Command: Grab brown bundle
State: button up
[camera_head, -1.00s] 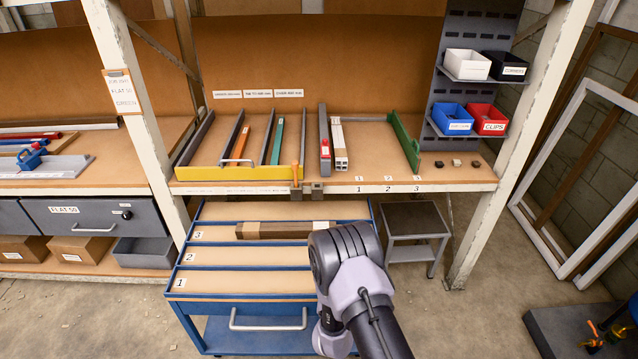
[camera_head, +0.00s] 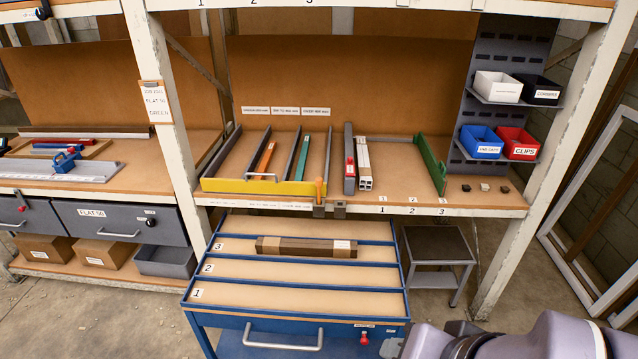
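The brown bundle (camera_head: 300,247) is a long dark brown bar-like bundle with lighter bands near its ends. It lies lengthwise in the slot marked 3 of the blue cart (camera_head: 301,325), and it is fully in view. My arm (camera_head: 510,340) shows only as grey-mauve links at the lower right. My gripper is outside the picture, so its state is hidden.
Behind the cart is a workbench (camera_head: 470,204) with a yellow-fronted tray (camera_head: 262,187), white bars (camera_head: 364,165) and a green stop (camera_head: 431,165). A small grey stool (camera_head: 437,246) stands right of the cart. Slots 1 and 2 are empty.

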aim_at(265, 245)
jog(key=i+j+z, duration=0.1)
jog(key=j, duration=0.25)
jog(key=i+j+z, duration=0.1)
jog(key=i+j, duration=0.15)
jog(key=j, duration=0.15)
jog(key=i+j+z, duration=0.1)
jog(key=j, duration=0.25)
jog(key=i+j+z, duration=0.15)
jog(key=j, duration=0.25)
jog(key=i+j+z, duration=0.1)
jog(key=j, duration=0.35)
jog(key=i+j+z, duration=0.1)
jog(key=j, duration=0.3)
jog(key=i+j+z, duration=0.1)
jog(key=j, duration=0.35)
jog(key=i, duration=0.1)
